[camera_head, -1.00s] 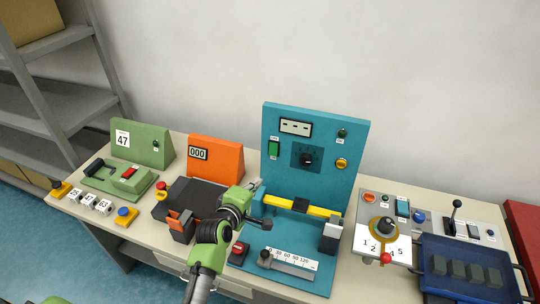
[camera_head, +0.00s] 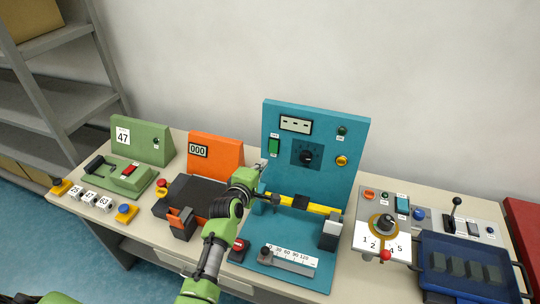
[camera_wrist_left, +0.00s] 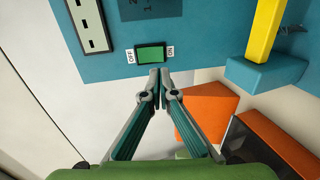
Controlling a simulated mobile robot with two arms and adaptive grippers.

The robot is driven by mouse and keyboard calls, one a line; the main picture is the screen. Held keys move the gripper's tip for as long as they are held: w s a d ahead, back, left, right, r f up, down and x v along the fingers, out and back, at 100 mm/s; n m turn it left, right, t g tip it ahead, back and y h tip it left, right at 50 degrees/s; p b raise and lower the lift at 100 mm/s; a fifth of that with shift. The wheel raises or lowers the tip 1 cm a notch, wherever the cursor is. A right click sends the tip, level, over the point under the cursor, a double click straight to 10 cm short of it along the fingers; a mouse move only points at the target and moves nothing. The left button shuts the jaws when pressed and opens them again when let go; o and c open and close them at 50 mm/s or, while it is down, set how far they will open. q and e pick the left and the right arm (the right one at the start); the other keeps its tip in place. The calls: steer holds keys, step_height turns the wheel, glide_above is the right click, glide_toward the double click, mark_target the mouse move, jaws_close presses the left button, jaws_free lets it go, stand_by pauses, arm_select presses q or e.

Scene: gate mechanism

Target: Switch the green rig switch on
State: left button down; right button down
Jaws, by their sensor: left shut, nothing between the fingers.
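The green switch (camera_head: 273,146) sits upright on the left side of the teal rig panel (camera_head: 330,170). In the left wrist view the switch (camera_wrist_left: 151,55) lies between an OFF label on the left and an ON label on the right. I cannot tell which way it is set. My left gripper (camera_head: 272,198) is in front of the panel, below the switch in the head view. In the left wrist view its fingers (camera_wrist_left: 160,74) are shut and empty, with their tips just below the switch's image. Contact does not show. My right gripper is not in view.
A yellow bar (camera_head: 318,208) crosses the panel near my left gripper. A black dial (camera_head: 306,155) is right of the switch. An orange box (camera_head: 214,153) and a green box (camera_head: 142,143) stand to the left. A blue tray (camera_head: 430,262) is at the right.

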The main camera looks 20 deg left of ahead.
mark_target(273, 151)
arm_select(q)
steer(key=b+x, duration=0.5)
steer(key=x, duration=0.2)
steer(key=shift+f+b, duration=0.25)
steer(key=shift+b, duration=0.15)
steer(key=shift+w+b, duration=0.6)
steer(key=shift+w, duration=0.1)
steer(key=shift+w+f+t+b, duration=0.15)
steer(key=shift+f+t+b, duration=0.25)
steer(key=shift+b, duration=0.85)
steer(key=shift+w+r, duration=0.1)
steer(key=shift+r, duration=0.15)
